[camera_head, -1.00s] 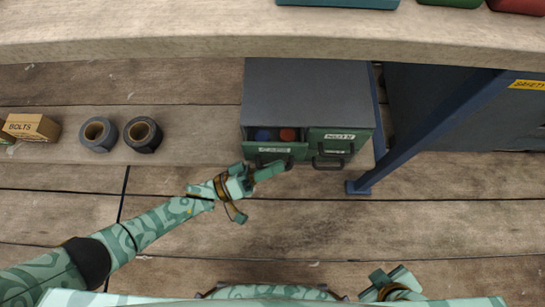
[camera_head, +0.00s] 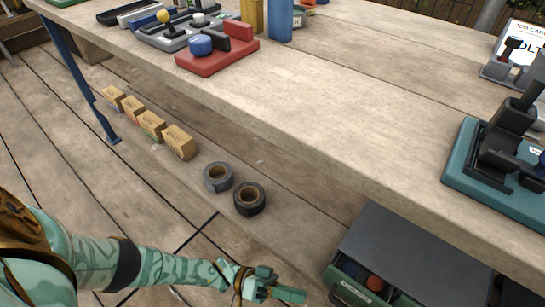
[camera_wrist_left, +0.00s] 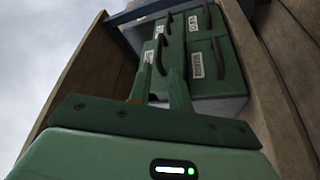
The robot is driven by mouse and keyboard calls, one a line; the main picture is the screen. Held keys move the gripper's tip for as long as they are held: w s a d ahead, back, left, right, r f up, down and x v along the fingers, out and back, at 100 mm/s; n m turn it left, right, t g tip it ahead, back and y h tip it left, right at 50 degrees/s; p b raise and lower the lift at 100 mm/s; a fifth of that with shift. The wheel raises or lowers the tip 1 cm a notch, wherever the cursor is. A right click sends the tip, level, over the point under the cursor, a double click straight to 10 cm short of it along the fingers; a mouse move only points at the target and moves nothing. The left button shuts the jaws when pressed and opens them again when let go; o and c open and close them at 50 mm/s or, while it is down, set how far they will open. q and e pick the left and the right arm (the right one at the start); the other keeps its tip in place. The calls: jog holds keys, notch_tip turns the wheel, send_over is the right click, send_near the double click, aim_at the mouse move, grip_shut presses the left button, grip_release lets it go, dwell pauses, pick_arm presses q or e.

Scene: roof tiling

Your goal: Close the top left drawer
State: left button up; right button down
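The grey-topped cabinet (camera_head: 415,255) with green drawers stands below the workbench at the lower right of the head view. Its top left drawer (camera_head: 346,290) is pulled out, with a blue and an orange-red item inside. My left gripper (camera_head: 292,293) is just left of this drawer's front. In the left wrist view, several green drawer fronts (camera_wrist_left: 205,67) with dark handles and white labels show beyond the fingers (camera_wrist_left: 157,78). The fingers stand apart with a narrow gap, near one handle (camera_wrist_left: 161,53); I cannot tell whether they touch it. My right gripper is out of view.
The workbench top (camera_head: 330,110) overhangs the cabinet. Tape rolls (camera_head: 249,198) and small cardboard boxes (camera_head: 179,142) lie on the lower shelf to the left. A red tray (camera_head: 217,55) and a teal tray (camera_head: 500,190) are on the bench.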

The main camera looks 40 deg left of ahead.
pick_arm(q)
jog(key=v, duration=0.5)
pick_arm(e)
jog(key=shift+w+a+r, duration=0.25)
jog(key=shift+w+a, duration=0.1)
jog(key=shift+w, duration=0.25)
